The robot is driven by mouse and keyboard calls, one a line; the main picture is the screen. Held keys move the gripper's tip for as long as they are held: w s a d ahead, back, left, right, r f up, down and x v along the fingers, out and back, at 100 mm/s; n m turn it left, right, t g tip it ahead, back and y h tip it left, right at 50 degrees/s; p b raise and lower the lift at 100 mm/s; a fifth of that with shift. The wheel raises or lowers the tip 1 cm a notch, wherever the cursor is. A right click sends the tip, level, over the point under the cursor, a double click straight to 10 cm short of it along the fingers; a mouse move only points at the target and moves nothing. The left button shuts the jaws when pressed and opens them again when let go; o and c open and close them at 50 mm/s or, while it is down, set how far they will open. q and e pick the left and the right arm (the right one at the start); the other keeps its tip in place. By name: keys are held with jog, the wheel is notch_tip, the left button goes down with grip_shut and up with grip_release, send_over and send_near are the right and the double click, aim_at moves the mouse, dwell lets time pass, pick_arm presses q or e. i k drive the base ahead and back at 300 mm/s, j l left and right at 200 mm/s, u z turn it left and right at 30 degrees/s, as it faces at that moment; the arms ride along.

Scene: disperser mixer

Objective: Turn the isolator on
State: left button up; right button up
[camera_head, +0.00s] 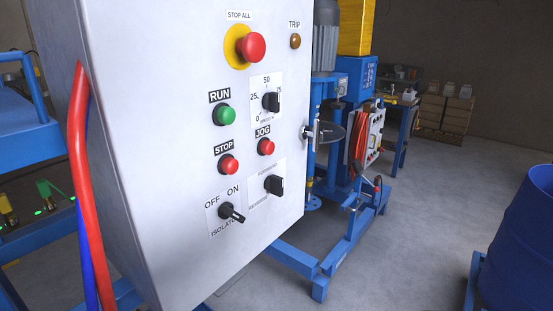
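The isolator switch (231,212) is a black rotary knob low on the front of a white control cabinet (150,150). OFF is printed to its upper left and ON above it. The knob's handle slants, with its paler end toward the lower right; I cannot tell for sure which setting it marks. Neither of my grippers shows in the head view, and nothing touches the knob.
Close to the isolator are a red STOP button (229,164), a forward/reverse knob (274,185), a red JOG button (266,147) and a green RUN button (224,115). A red emergency stop (251,46) sits above.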

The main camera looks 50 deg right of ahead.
aim_at(226, 211)
jog(key=z, duration=1.3)
